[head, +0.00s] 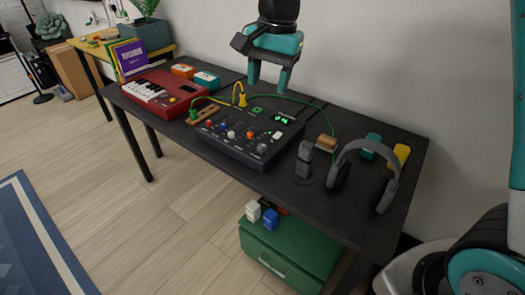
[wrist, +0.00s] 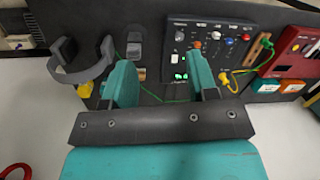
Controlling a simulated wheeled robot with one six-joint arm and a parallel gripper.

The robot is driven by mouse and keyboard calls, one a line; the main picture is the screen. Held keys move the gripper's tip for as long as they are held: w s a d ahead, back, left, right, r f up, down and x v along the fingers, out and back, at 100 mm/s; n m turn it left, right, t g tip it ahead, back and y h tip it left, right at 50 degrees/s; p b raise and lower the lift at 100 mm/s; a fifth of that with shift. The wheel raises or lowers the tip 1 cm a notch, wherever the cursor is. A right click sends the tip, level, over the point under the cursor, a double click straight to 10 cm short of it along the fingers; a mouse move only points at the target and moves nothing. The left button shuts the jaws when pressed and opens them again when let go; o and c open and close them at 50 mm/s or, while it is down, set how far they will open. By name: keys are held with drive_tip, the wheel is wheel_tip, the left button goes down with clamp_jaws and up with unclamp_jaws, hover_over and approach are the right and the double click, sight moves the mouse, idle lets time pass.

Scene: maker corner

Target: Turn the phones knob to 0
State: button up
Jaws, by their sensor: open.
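The black mixer (head: 245,142) lies on the dark table, with several knobs in white, red, orange and blue; it also shows in the wrist view (wrist: 210,62). Its lettering is too small to read, so I cannot tell which knob is phones or where it points.
Grey headphones (head: 364,167) and a dark microphone-like object (head: 304,160) stand right of the mixer. A red keyboard (head: 158,93) lies to the left. Green and yellow cables (head: 240,96) run behind the mixer. A green drawer box (head: 287,247) stands below the table.

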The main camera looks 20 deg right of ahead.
sight(262, 145)
drive_tip(key=w+d+f+m+h+b, duration=0.1)
drive_tip(key=w+d+f+m+b, duration=0.2)
drive_tip(key=w+f+m, duration=1.05)
drive_tip(key=shift+n, duration=0.55)
drive_tip(key=f, duration=1.5)
drive_tip(key=shift+w+a+f+p, duration=0.15)
drive_tip(key=shift+w+f+p, duration=0.05)
drive_tip(key=shift+p, duration=0.15)
drive_tip(key=c, duration=0.9)
